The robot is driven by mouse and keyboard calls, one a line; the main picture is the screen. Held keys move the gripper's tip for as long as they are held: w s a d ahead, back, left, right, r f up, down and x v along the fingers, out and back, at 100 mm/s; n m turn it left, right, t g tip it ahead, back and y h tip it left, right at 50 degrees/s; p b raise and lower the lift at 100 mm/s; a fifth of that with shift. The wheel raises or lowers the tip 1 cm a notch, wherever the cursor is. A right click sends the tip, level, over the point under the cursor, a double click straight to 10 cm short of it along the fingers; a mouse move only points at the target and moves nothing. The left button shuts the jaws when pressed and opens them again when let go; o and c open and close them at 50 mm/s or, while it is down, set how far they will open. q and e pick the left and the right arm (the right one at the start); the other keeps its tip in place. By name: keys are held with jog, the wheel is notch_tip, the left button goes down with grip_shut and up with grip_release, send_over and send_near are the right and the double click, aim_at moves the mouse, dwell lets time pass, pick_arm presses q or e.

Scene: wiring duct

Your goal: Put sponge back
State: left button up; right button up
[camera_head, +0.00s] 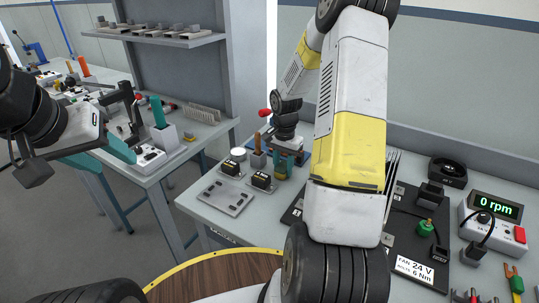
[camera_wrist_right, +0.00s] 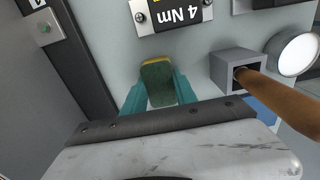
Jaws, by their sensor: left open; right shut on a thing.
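The sponge (camera_wrist_right: 157,82), green with a yellowish edge, sits between the teal fingers of my right gripper (camera_wrist_right: 160,92) in the right wrist view. The gripper is shut on it above the grey bench. In the head view my right gripper (camera_head: 286,164) is at the back left of the near bench, with a small part of the sponge (camera_head: 280,171) showing below the fingers. My left gripper (camera_head: 100,155) is open at the left, in front of the other bench, with teal fingers and nothing seen between them.
A grey square holder (camera_wrist_right: 229,66) with a brown handle (camera_wrist_right: 280,88) stands beside the sponge, next to a white round item (camera_wrist_right: 293,54). A black "4 Nm" block (camera_wrist_right: 174,14) is close by. A grey plate (camera_head: 225,197) lies at the bench's front left. An rpm display (camera_head: 495,206) stands right.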

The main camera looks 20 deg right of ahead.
jog(key=shift+f, duration=0.15)
jog(key=o, duration=1.2)
notch_tip(320, 180, up, 12)
notch_tip(320, 180, up, 7)
jog(key=n+t, duration=0.1)
jog(key=n, duration=0.1)
send_over(283, 166)
jog(key=s+a, duration=0.3)
jog(key=s+a+r+n+t, duration=0.1)
jog(key=s+a+r+n, duration=0.1)
jog(key=s, duration=0.4)
jog(key=s+a+r+n+t+y, duration=0.1)
jog(key=s+a+r+n+t, duration=0.1)
jog(key=s, duration=0.5)
jog(key=s+a+r+n+t+y, duration=0.1)
jog(key=s+a+r+n+t, duration=0.1)
jog(key=s+a+r+n, duration=0.2)
jog(key=shift+s+a+r, duration=0.35)
jog(key=shift+s+r, duration=0.2)
jog(key=shift+s, duration=0.05)
jog(key=shift+s+a+r, duration=0.3)
jog(key=shift+s+r, duration=0.25)
